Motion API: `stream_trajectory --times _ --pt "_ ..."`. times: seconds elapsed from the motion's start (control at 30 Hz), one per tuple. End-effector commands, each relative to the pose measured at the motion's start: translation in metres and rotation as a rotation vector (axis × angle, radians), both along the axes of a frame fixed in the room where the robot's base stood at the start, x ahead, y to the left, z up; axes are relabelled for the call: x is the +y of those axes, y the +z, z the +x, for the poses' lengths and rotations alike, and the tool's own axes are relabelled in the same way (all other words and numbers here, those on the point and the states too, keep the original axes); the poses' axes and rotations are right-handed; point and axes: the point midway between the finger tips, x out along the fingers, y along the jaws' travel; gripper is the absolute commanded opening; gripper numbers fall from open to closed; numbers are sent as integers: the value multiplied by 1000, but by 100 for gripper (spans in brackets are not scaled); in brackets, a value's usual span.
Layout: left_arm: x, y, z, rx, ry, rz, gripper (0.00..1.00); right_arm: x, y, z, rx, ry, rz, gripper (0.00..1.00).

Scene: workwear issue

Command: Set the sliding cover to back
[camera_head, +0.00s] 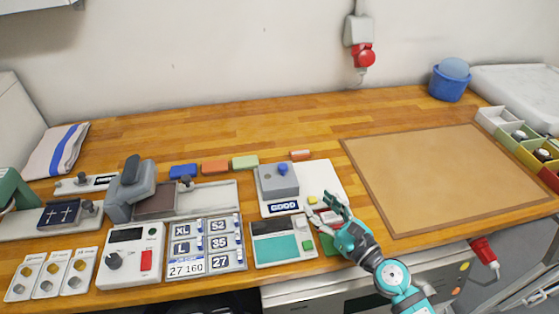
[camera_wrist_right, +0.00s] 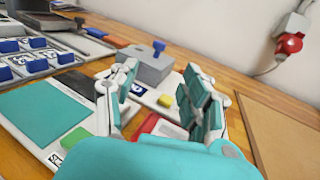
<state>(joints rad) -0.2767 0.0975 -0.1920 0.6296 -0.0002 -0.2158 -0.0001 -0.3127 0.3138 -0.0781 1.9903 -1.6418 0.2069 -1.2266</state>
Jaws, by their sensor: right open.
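A grey block with a blue knob, which looks like the sliding cover (camera_head: 278,180), sits on the left part of a white base plate (camera_head: 325,177). A dark label lies at its front edge, and the plate's right part is bare except for a small yellow piece (camera_head: 312,200). The cover (camera_wrist_right: 142,66) also shows in the right wrist view, beyond the fingers. My right gripper (camera_head: 327,203) is open and empty over the plate's front right, apart from the cover and its knob. Its two fingers (camera_wrist_right: 160,72) stand spread in the wrist view. My left gripper is not in view.
A device with a teal panel (camera_head: 276,248) stands in front of the cover. A red-framed item (camera_head: 329,217) lies under the right hand. Coloured blocks (camera_head: 215,167) lie behind left. A brown board (camera_head: 450,175) is clear at right. The back of the worktop is mostly free.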

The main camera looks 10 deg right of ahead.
Motion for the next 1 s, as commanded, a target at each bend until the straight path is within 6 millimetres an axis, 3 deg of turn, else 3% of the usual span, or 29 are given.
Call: stream_trajectory --times 0.1,0.23,0.33,0.5,0.6,0.8,1.0 --pt "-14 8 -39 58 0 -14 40 9 6 23 -3 -1 6 48" --pt "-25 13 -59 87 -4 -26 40 21 5 50 -2 -1 7 48" --pt "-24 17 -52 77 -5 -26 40 30 5 70 -3 0 7 48" --pt "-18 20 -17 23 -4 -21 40 43 3 104 -2 -1 8 48" --pt "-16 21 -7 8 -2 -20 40 50 3 120 -2 0 9 48" --pt "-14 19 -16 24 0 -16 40 58 2 141 -1 -1 8 48" --pt "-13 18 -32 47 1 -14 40 60 2 146 0 0 6 48"
